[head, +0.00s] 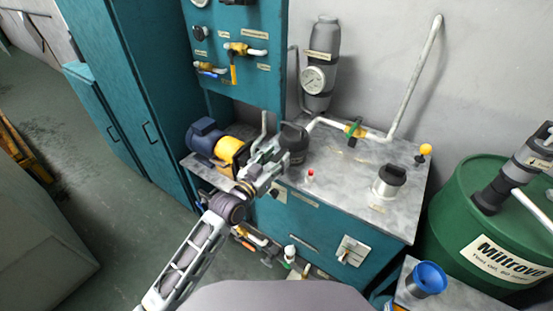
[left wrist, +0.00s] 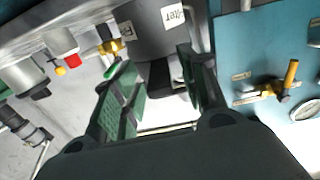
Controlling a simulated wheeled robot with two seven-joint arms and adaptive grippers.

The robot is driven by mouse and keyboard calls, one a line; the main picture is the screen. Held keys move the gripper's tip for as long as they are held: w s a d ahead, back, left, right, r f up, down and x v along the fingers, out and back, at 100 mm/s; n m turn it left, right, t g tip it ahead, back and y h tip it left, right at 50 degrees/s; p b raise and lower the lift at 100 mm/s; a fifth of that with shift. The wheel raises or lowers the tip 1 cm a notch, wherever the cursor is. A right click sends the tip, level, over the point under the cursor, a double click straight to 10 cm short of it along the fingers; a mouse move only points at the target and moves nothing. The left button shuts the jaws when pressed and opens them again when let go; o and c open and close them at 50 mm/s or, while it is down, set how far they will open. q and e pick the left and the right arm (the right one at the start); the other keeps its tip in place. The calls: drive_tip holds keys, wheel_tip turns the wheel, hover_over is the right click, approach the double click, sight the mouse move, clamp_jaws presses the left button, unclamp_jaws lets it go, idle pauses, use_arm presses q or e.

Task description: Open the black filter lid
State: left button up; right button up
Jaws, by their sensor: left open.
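The filter (left wrist: 150,35) is a dark grey cylinder with a white label in the left wrist view. Its black lid (left wrist: 165,78) shows between and beyond my fingers. In the head view the black lid (head: 294,137) stands at the left of the grey worktop, partly hidden by my gripper. My left gripper (head: 275,158) is beside it, and its two green-padded fingers (left wrist: 155,75) are spread apart in the wrist view. I cannot tell whether a finger touches the lid. My right gripper is not in view.
A silver can with a black top (head: 389,181), a red button (head: 310,174) and a yellow knob (head: 425,149) are on the worktop. A blue and yellow motor (head: 213,141) stands left of my gripper. A white pipe (head: 410,75) runs along the wall.

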use_arm(q)
drive_tip(key=shift+w+d, duration=0.1)
drive_tip(key=shift+c, duration=0.4)
clamp_jaws()
